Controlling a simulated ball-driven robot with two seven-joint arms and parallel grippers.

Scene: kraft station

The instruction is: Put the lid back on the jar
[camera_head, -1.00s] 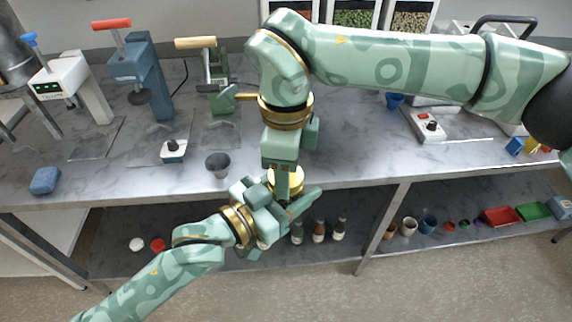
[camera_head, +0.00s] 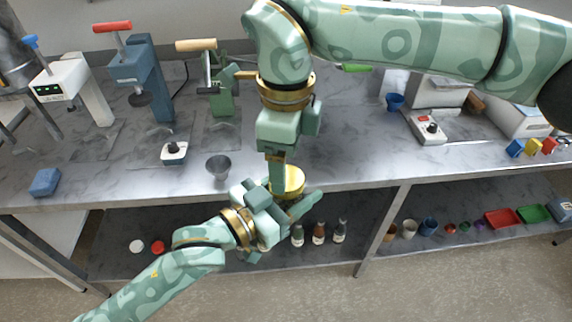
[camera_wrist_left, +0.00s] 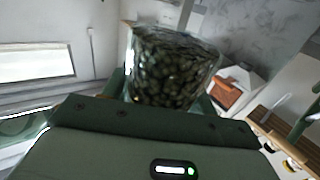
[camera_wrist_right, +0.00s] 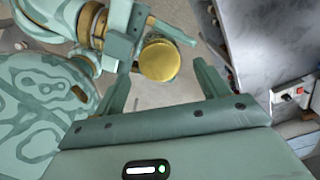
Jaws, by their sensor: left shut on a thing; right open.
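My left gripper (camera_head: 292,208) is shut on a clear jar with dark pieces inside, seen in the left wrist view (camera_wrist_left: 172,72). In the head view the jar's body is mostly hidden by the gripper. The round gold lid (camera_head: 288,180) shows at the jar's top, by the bench's front edge. From the right wrist the lid (camera_wrist_right: 159,60) appears face-on, covering the jar; how fully it is seated I cannot tell. My right gripper (camera_head: 277,178) is open above the lid. In its wrist view the lid lies between the fingertips, apart from both.
The marble bench (camera_head: 330,165) carries a small grey cup (camera_head: 218,167), a white-topped device (camera_head: 174,152), a blue block (camera_head: 44,182) and presses at the back left. Several bottles (camera_head: 318,232) stand on the lower shelf, with cups and trays farther right. The floor in front is clear.

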